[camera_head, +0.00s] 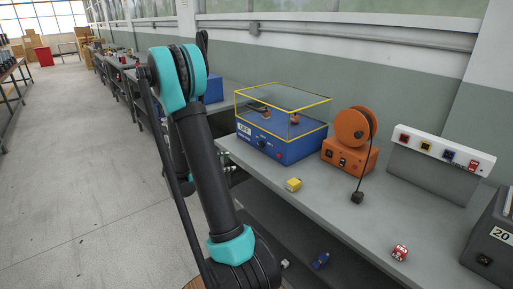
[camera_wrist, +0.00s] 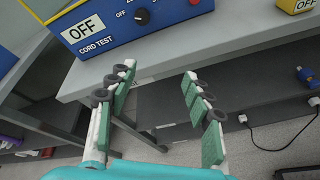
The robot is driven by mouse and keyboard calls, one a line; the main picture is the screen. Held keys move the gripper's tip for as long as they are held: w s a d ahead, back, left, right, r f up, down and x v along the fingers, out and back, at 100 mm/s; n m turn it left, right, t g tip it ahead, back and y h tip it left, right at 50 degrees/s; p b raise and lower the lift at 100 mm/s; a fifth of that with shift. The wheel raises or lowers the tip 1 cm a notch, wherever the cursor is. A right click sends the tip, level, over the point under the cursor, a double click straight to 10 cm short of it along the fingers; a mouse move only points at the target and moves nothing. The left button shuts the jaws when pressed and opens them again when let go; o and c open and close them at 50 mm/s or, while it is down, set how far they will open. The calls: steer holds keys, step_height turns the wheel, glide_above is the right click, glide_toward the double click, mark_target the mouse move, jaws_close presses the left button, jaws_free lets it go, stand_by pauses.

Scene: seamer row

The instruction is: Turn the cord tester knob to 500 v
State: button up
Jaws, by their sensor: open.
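The cord tester is a blue box (camera_head: 255,147) with a clear, yellow-edged cover, standing on the grey bench in the head view. In the wrist view its blue front (camera_wrist: 110,22) carries a white "OFF" display and the words "CORD TEST". Its black knob (camera_wrist: 142,16) sits right of the display, with "OFF" marked at its left; the other markings are too small or cut off to read. A red button shows at the top edge. My gripper (camera_wrist: 158,82) is open and empty, below and in front of the tester, apart from the knob. In the head view my arm hides the gripper.
A yellow block (camera_head: 293,184) lies on the bench (camera_head: 330,210) in front of the tester. An orange cord reel (camera_head: 345,160) stands to the right, its plug hanging forward. A white panel with coloured sockets (camera_head: 440,150) and a red-white block (camera_head: 400,252) are further right.

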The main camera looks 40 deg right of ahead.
steer(key=w+d+n+h, duration=0.1)
steer(key=w+n+h, duration=0.1)
steer(key=n+g+h, duration=0.1)
steer(key=h, duration=0.1)
glide_toward(259, 145)
steer(key=d, duration=0.8)
steer(key=shift+w+d, duration=0.3)
steer(key=shift+d, duration=0.05)
steer(key=c, duration=1.2)
steer(key=shift+o, duration=0.2)
